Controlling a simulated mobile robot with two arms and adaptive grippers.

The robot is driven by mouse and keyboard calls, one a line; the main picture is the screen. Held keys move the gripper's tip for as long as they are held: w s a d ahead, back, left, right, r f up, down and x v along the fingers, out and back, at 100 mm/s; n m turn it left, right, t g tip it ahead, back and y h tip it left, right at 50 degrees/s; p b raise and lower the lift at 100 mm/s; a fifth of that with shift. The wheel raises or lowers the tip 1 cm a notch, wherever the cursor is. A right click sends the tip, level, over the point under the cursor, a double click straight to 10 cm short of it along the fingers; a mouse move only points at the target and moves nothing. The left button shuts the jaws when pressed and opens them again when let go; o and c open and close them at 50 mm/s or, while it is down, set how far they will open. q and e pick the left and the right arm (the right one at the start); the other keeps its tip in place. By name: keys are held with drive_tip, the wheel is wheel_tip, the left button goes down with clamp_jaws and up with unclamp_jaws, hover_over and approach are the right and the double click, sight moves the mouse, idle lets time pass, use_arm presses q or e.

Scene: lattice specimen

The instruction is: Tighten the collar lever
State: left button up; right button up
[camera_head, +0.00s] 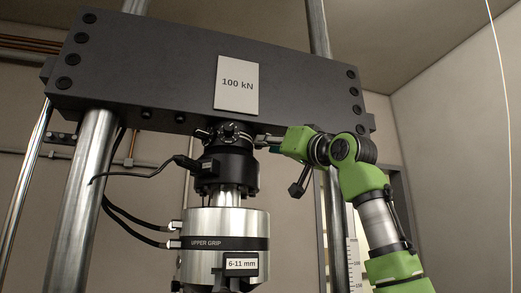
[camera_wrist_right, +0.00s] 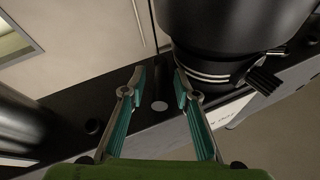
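The black collar (camera_head: 231,131) sits under the crosshead, around the top of the black cylinder (camera_head: 228,165). In the right wrist view the cylinder (camera_wrist_right: 230,25) fills the top right, with bright rings at its end. A short dark ridged piece (camera_wrist_right: 264,80), which may be the collar lever, sticks out beside the rings. My right gripper (camera_head: 262,142) is at the collar's right side, just below the crosshead. In the wrist view its fingers (camera_wrist_right: 159,78) are apart with nothing between them, left of the ridged piece. My left gripper is in neither view.
The dark crosshead (camera_head: 180,75) with a 100 kN label (camera_head: 237,85) spans above. Steel columns (camera_head: 85,200) stand on both sides. A black cable (camera_head: 140,172) leaves the cylinder to the left. The silver upper grip (camera_head: 225,222) hangs below, with hoses (camera_head: 135,228) at its left.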

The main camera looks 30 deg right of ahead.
drive_tip(key=shift+r, duration=0.15)
drive_tip(key=shift+s, duration=0.2)
drive_tip(key=shift+s+d+r, duration=0.1)
drive_tip(key=shift+s+d, duration=0.05)
drive_tip(key=shift+s, duration=0.2)
drive_tip(key=shift+c, duration=0.7)
clamp_jaws()
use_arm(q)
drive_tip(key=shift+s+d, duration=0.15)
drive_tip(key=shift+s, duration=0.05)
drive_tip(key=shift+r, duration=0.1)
